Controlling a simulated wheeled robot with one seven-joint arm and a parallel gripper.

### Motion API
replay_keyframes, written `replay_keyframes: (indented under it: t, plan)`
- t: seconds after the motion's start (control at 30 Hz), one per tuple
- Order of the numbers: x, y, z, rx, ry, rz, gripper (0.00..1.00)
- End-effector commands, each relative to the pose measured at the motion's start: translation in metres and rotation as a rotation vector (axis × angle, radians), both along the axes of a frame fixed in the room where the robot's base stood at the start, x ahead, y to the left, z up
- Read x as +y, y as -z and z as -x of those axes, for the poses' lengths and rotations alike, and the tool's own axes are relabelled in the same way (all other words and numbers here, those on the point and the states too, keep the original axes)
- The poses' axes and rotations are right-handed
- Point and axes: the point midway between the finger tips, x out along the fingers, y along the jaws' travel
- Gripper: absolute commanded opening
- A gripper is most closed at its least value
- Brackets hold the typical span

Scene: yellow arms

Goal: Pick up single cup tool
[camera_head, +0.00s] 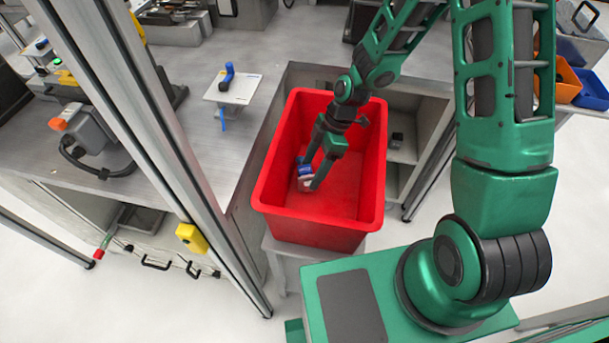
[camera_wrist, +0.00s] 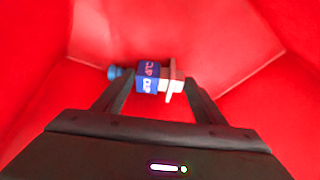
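The single cup tool (camera_wrist: 150,78) is a small blue and white piece with lettering on its blue part and a darker blue round end at the left. It lies inside the red bin (camera_head: 370,170); in the head view the tool (camera_head: 304,169) is partly hidden by my gripper. My gripper (camera_head: 310,172) reaches down into the bin at the tool. In the wrist view my gripper (camera_wrist: 158,92) has its two fingers apart, with the tool across the gap near the fingertips. I cannot tell whether either finger touches it.
The bin's red walls stand close around my gripper. A grey workbench (camera_head: 190,130) lies to the left, with a white plate (camera_head: 240,88) carrying a blue part (camera_head: 227,77). A metal post (camera_head: 150,130) stands at the left. Orange and blue bins (camera_head: 568,82) are at the far right.

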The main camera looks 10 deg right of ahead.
Motion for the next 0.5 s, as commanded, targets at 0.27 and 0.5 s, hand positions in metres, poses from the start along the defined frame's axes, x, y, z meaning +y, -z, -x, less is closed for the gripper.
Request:
replay_keyframes:
  t: [0.27,0.5]
  plan:
    - [0.0000,-0.0004,-0.0004,-0.001,0.001,-0.001,0.25]
    - [0.0000,-0.0035,-0.0005,-0.001,0.001,-0.001,0.25]
